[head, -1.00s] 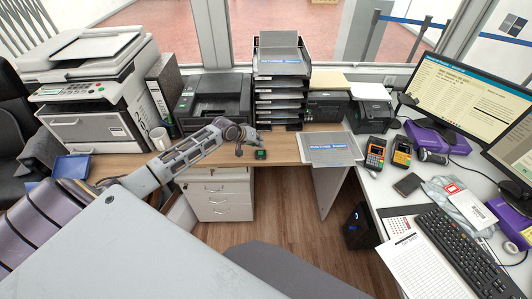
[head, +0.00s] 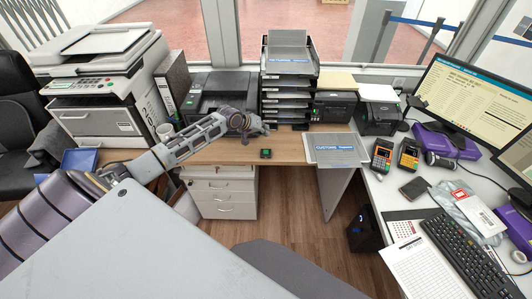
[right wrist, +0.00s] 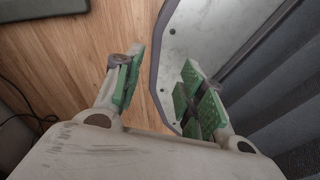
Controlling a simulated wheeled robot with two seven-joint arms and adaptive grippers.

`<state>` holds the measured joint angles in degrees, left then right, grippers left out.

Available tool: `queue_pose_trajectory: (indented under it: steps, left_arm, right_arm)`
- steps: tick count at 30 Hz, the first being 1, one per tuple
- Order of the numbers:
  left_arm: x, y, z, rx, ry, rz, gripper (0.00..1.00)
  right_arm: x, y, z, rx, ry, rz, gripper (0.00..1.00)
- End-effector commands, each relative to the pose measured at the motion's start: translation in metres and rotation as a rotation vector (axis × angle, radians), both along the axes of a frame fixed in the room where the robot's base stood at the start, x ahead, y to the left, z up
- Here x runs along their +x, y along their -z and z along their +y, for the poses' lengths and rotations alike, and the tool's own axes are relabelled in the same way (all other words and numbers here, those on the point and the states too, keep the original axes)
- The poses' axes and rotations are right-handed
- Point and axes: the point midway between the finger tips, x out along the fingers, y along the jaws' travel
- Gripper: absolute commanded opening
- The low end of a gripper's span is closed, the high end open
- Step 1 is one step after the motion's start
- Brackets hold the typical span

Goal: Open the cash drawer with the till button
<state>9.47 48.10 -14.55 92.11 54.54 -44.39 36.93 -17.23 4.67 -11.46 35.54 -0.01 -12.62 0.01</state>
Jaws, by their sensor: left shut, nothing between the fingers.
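A small dark box with a green top, apparently the till button (head: 265,153), sits on the wooden counter in the head view. My left gripper (head: 257,128) is shut and empty, behind and slightly left of the box and apart from it. Its fingertips are small and hard to make out. A white drawer unit (head: 222,197) under the counter has its drawers shut; I cannot tell whether one is the cash drawer. My right gripper (right wrist: 160,92) is open and empty in the right wrist view, its green-padded fingers apart; it does not show in the head view.
A letter-tray stack (head: 287,95) and a black printer (head: 215,97) stand close behind the left gripper. A customs folder (head: 335,148) lies right of the button. Card terminals (head: 382,155) and a keyboard (head: 460,250) occupy the right desk. Wood around the button is clear.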

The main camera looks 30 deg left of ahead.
Motion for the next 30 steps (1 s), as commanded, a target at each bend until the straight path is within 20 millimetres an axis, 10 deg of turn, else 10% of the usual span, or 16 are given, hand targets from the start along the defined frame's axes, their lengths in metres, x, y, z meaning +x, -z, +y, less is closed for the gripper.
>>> queue_pose_trajectory:
  steps: [30]
  left_arm:
    - [0.000,0.043,0.000,0.000,0.000,0.000,0.00]
  right_arm:
    - [0.015,0.050,-0.034,-0.036,-0.003,-0.018,0.40]
